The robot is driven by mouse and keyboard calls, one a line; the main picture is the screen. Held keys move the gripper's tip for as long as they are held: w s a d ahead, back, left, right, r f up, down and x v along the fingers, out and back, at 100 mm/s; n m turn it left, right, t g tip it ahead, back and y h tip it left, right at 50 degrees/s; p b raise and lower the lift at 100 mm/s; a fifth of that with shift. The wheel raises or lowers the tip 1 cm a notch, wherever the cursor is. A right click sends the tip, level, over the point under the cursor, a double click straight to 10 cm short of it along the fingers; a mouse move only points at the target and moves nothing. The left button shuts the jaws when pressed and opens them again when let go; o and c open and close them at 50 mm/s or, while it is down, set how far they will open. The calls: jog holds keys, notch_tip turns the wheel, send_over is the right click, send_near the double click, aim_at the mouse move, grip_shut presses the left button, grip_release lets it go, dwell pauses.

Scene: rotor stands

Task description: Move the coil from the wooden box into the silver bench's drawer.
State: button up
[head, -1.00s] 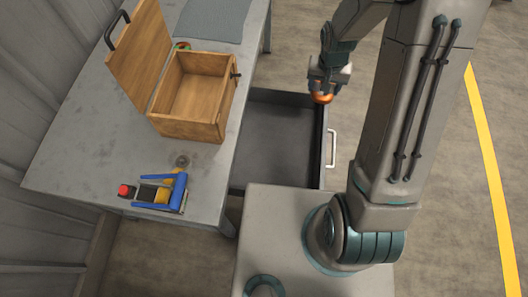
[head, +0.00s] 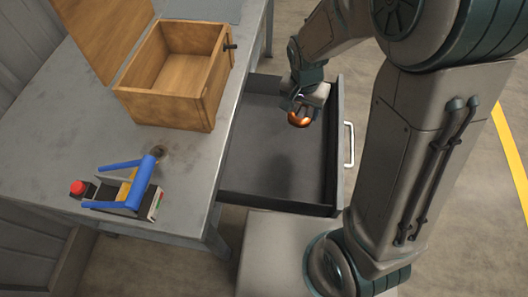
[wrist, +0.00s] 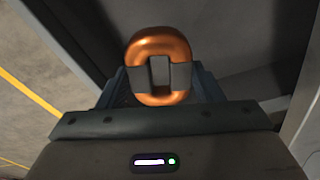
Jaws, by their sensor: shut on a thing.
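The copper-coloured coil (head: 299,120) is held by my gripper (head: 301,108) above the open drawer, over its right part. In the wrist view the coil (wrist: 160,52) is an oval ring with a dark grey block across its middle, and my gripper (wrist: 160,80) is shut on it. The drawer (head: 262,172) is dark, pulled out from the silver bench (head: 60,130), and its visible floor is empty. The wooden box (head: 168,108) stands open on the bench, with its lid (head: 105,35) tilted back. Its visible inside is empty.
A device with a blue handle and red button (head: 124,189) sits on the bench's near part. The drawer's right wall carries a pale handle (head: 348,145). Open floor with a yellow line (head: 511,150) lies to the right.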

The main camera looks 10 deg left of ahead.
jog(key=b, duration=0.5)
send_over(290, 147)
notch_tip(290, 147, down, 5)
jog(key=shift+m, duration=0.4)
jog(key=f+b, duration=0.1)
jog(key=f, duration=0.2)
jog(key=f+b, duration=0.1)
jog(key=f, duration=0.2)
jog(key=f+b, duration=0.1)
jog(key=f, duration=0.2)
jog(key=shift+s+a+f, duration=0.1)
jog(key=shift+s+f, duration=0.15)
jog(key=shift+f, duration=0.2)
jog(key=o, duration=1.2)
